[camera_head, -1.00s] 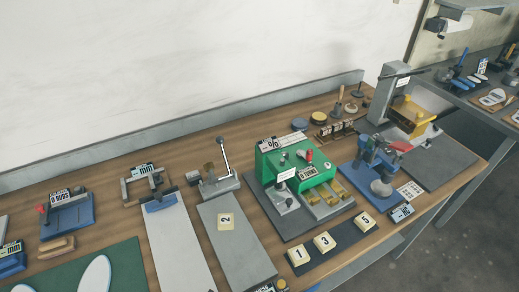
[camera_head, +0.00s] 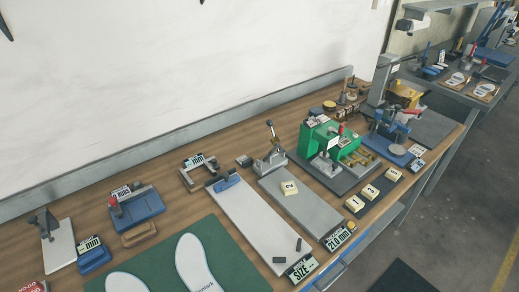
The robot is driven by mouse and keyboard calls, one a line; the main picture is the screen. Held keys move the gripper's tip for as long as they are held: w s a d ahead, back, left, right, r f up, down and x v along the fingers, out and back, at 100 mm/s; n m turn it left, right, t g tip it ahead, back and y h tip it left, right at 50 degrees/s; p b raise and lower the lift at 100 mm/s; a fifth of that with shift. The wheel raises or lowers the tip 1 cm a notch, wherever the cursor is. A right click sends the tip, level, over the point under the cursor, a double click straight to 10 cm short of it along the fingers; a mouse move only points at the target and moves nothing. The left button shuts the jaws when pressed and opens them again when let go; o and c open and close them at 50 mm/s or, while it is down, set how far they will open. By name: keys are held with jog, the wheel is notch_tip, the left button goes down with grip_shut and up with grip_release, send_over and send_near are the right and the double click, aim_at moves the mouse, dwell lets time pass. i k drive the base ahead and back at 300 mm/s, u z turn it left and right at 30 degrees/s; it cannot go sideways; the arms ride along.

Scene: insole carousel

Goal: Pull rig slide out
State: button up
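Nothing in view is labelled as the rig slide, so I cannot tell for certain which part it is. A long white board (camera_head: 262,225) lies on the bench with a blue block (camera_head: 228,182) near its far end and two small dark blocks at its near end. Beside it on the right is a long grey plate (camera_head: 312,208) carrying a tile marked 2 (camera_head: 289,187). A lever clamp (camera_head: 271,160) with its handle raised stands at the grey plate's far end. My gripper is not in view.
A green machine (camera_head: 316,137) and tiles 1 (camera_head: 354,203), 3 (camera_head: 370,191) and 5 (camera_head: 393,174) are to the right. A green mat (camera_head: 236,262) with insoles is at the front left. Signs (camera_head: 300,268) stand at the bench's front edge. Open floor (camera_head: 455,235) shows at the right.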

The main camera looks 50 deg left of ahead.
aim_at(330, 169)
jog(key=k, duration=1)
jog(key=u, duration=1.05)
jog(key=k, duration=0.55)
jog(key=z, duration=1.05)
jog(key=i, duration=1.65)
jog(key=u, duration=1.25)
jog(key=i, duration=0.6)
jog(key=u, duration=0.55)
